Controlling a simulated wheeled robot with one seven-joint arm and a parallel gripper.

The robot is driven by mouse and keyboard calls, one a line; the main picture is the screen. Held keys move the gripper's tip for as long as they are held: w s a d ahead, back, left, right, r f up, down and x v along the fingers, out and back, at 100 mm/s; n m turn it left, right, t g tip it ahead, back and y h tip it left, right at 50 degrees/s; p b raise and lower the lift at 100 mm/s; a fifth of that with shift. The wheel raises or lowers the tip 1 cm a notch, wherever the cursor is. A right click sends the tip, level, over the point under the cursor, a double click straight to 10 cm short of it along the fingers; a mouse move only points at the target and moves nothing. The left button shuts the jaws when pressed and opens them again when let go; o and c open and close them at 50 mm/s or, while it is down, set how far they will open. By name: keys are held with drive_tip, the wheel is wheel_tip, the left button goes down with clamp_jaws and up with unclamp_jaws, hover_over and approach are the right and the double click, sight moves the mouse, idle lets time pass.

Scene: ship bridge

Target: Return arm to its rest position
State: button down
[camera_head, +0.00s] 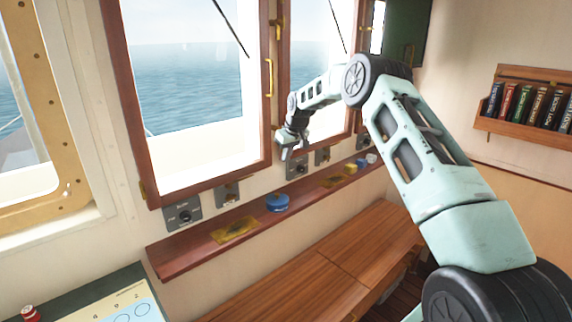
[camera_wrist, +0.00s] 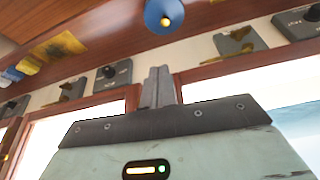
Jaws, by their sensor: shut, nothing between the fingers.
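My arm reaches out from the lower right in the head view, raised and bent, towards the windows. My gripper (camera_head: 292,153) is at its far end, in front of the window frame and above the wooden shelf (camera_head: 190,254). Its fingers are shut together and hold nothing. In the wrist view the gripper (camera_wrist: 158,72) points up at the middle, with its closed fingers below a round blue object (camera_wrist: 152,14). The blue object also shows on the shelf in the head view (camera_head: 277,203). The gripper appears apart from the shelf and the blue object.
Grey switch boxes (camera_head: 183,215) line the wall under the windows. A yellow piece (camera_head: 234,230) lies on the shelf. A wooden bench (camera_head: 330,262) runs below. A bookshelf (camera_head: 527,108) hangs at right.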

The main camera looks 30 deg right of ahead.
drive_tip(key=b+v, duration=0.2)
drive_tip(key=v, duration=0.5)
drive_tip(key=s+a+n+g+y+b, duration=0.1)
drive_tip(key=s+a, duration=0.4)
drive_tip(key=a, duration=0.6)
drive_tip(key=s+a+f+n+b, duration=0.15)
drive_tip(key=s+a, duration=0.35)
drive_tip(key=a, duration=0.5)
drive_tip(key=s+a+n+g+y+b, duration=0.15)
drive_tip(key=s+a, duration=0.35)
drive_tip(key=a, duration=0.6)
drive_tip(key=s+a+f+n, duration=0.1)
drive_tip(key=s+a, duration=0.3)
drive_tip(key=s, duration=0.4)
drive_tip(key=s+a+f+n, duration=0.1)
drive_tip(key=s+a+f, duration=0.1)
drive_tip(key=s+a, duration=0.45)
drive_tip(key=s+d+f+g+h+b, duration=0.1)
drive_tip(key=s+f, duration=0.1)
drive_tip(key=s, duration=0.8)
drive_tip(key=s+d+f+n+g+h+b, duration=0.1)
drive_tip(key=s+d+f, duration=0.1)
drive_tip(key=s, duration=0.9)
drive_tip(key=shift+f+n, duration=0.3)
drive_tip(key=shift+f, duration=0.25)
drive_tip(key=shift+d, duration=0.15)
